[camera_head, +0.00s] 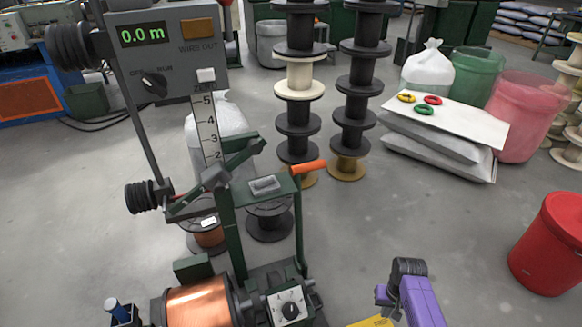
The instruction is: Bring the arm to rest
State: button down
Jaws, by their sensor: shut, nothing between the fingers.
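A purple and dark grey part of my arm (415,295) shows at the bottom edge, right of centre. It looks like a bent joint, with the dark part uppermost and purple parts below it. It stands apart from the green machine to its left, with grey floor around it. The rest of the arm is cut off by the bottom edge. I cannot make out my gripper or its fingers in this view.
A green-framed machine (231,235) with an orange handle and a copper spool (200,303) stands left. The meter panel (163,50) reads 0.0 m. A yellow object (372,322) is beside my arm. A red bin (550,245) stands right. Open floor (420,220) lies ahead.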

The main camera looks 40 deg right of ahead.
jog(key=w+d+r+t+h, duration=0.35)
jog(key=w+d+r, duration=0.25)
jog(key=w, duration=0.2)
jog(key=w+a+r+n+t+h, duration=0.1)
jog(key=w+a+r+t, duration=0.1)
jog(key=a+r+t, duration=0.15)
jog(key=w+a+r+t+h, duration=0.1)
jog(key=w+a+r+t, duration=0.1)
jog(key=a+r, duration=0.25)
jog(key=s+a+r+n+t, duration=0.1)
jog(key=s+a+r+t, duration=0.3)
jog(key=a+r, duration=0.45)
jog(key=s+a+r+n+t, duration=0.1)
jog(key=s+a+r, duration=0.55)
jog(key=a, duration=0.25)
jog(key=s+a+r+n+t+y, duration=0.1)
jog(key=s+a+r+n+y, duration=0.2)
jog(key=s+a+r, duration=0.3)
jog(key=s+a+r+n+y, duration=0.2)
jog(key=s+a+r+n, duration=0.15)
jog(key=s, duration=0.55)
notch_tip(320, 180, up, 28)
jog(key=p, duration=2.7)
